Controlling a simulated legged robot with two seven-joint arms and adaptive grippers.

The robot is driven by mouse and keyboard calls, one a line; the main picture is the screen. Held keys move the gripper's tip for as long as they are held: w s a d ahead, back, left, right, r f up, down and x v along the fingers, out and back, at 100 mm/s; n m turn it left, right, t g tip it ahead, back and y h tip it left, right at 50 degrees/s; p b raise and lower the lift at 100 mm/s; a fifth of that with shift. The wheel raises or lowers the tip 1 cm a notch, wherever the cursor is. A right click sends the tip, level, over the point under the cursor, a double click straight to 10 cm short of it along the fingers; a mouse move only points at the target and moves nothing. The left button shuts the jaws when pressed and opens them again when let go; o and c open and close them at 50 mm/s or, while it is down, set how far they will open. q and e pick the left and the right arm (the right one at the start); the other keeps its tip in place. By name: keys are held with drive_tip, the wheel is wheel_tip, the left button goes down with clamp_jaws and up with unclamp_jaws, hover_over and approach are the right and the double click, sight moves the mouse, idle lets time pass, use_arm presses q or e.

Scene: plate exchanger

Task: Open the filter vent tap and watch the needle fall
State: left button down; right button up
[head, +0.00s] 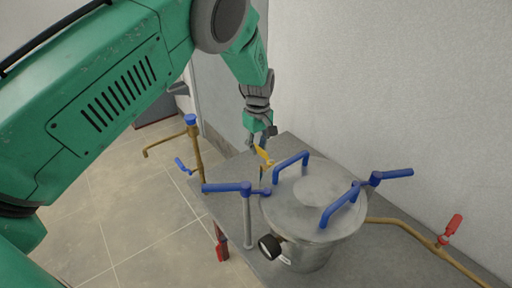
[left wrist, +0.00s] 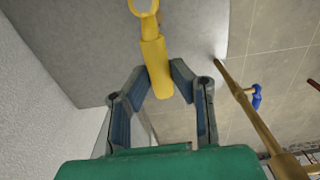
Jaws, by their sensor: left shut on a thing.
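A steel filter vessel (head: 297,217) with a round lid stands on a grey bench. A small dark-faced gauge (head: 269,246) is on its front side; its needle is too small to read. A yellow tap lever (head: 264,157) shows at the far left side of the vessel. My left gripper (head: 261,146) comes down from above and is shut on this lever. In the left wrist view the yellow lever (left wrist: 157,67) lies between the fingertips, with a ring at its far end. What the lever joins is partly hidden. My right gripper is out of view.
Blue T-handles (head: 245,189) and blue lid grips (head: 340,207) stand up around the vessel. A brass pipe with a blue top (head: 192,121) rises left of the bench (head: 235,228). A red-handled valve (head: 450,229) is on the pipe at right. A pale wall closes the back.

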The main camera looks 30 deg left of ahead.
sight(258, 147)
use_arm(q)
drive_tip(key=c, duration=1.7)
unclamp_jaws()
drive_tip(key=shift+w+r, duration=0.1)
drive_tip(key=shift+r, duration=0.05)
wheel_tip(258, 147, up, 12)
drive_tip(key=shift+f, duration=0.25)
